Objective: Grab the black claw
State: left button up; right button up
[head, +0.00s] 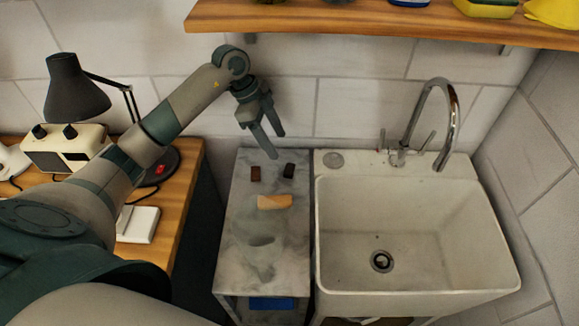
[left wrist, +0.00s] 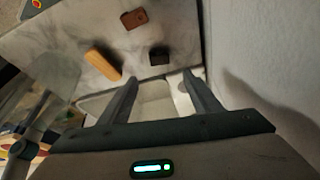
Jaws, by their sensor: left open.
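A small black block (head: 289,170), which fits the black claw, lies on the marble-topped bench (head: 240,220) near its back right. In the left wrist view the black claw (left wrist: 159,56) lies just beyond the gap between my fingertips. My left gripper (head: 278,146) is open and empty, pointing down above the back of the bench, above and slightly left of the claw. Its two fingers also show spread in the left wrist view (left wrist: 160,77). They look apart from the claw. My right gripper is not in view.
A dark brown block (head: 255,173) lies left of the claw and a tan wooden piece (head: 274,202) in front. A white sink (head: 420,220) with a chrome faucet (head: 450,110) adjoins on the right. A wooden shelf (head: 380,22) hangs above. A desk lamp (head: 77,90) stands left.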

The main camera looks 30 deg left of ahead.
aim_at(289, 168)
pick_arm(q)
jog(key=p+x, duration=0.1)
jog(key=x, duration=0.3)
jog(key=shift+d+f, duration=0.2)
jog(key=shift+f, duration=0.45)
jog(key=shift+d+f+p, duration=0.1)
jog(key=shift+f+p, duration=0.15)
jog(key=shift+p, duration=0.4)
jog(key=p+x, duration=0.2)
jog(key=x, duration=0.1)
jog(key=shift+f, duration=0.4)
jog(key=shift+w+f, duration=0.1)
jog(key=shift+f, duration=0.35)
jog(key=c, duration=1.1)
